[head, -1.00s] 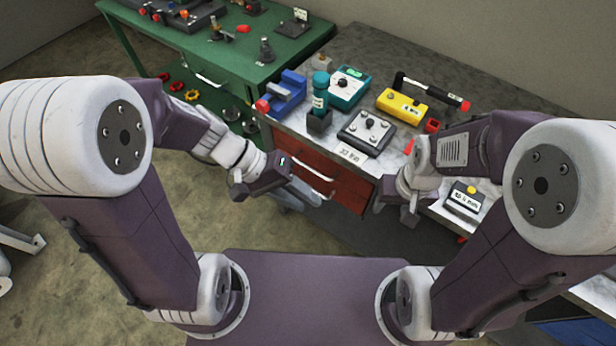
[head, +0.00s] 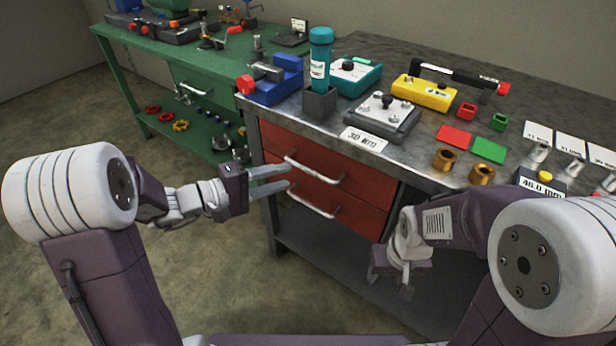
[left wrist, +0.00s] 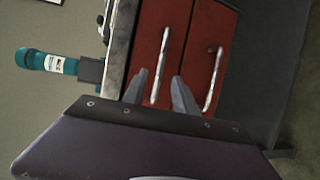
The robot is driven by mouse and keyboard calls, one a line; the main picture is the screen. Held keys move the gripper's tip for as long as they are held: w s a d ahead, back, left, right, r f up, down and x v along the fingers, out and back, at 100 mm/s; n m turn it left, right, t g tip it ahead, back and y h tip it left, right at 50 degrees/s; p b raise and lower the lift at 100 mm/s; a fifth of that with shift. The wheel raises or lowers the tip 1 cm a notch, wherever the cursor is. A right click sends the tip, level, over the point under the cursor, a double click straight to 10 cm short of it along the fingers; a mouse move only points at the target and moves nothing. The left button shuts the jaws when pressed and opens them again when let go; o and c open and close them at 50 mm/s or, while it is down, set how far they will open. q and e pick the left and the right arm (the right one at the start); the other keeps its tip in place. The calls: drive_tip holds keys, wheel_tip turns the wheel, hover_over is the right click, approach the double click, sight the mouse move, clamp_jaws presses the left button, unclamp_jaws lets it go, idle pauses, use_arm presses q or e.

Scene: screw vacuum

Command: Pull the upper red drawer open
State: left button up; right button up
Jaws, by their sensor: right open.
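The upper red drawer (head: 284,143) sits under the grey bench top and looks shut. Its pale bar handle (head: 318,173) also shows in the left wrist view (left wrist: 158,82). The lower red drawer (head: 352,212) and its handle (head: 312,205) are just beneath. My left gripper (head: 289,177) is open and empty, its fingers pointing at the drawer fronts near the left end of the upper handle. In the left wrist view its two fingers (left wrist: 159,92) lie either side of the upper handle; contact cannot be told. My right gripper (head: 390,284) is open, low in front of the bench.
The bench top (head: 420,165) carries a blue vise (head: 275,82), a teal bottle (head: 320,58), a grey screw block (head: 382,117) and a yellow box (head: 424,92). A green table (head: 165,66) stands at left. The floor before the drawers is clear at left.

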sight(309, 169)
use_arm(q)
drive_tip(key=b+x, duration=0.1)
drive_tip(key=x, duration=0.7)
drive_tip(key=shift+b, duration=0.3)
clamp_jaws()
drive_tip(key=shift+f, duration=0.1)
idle(0.7)
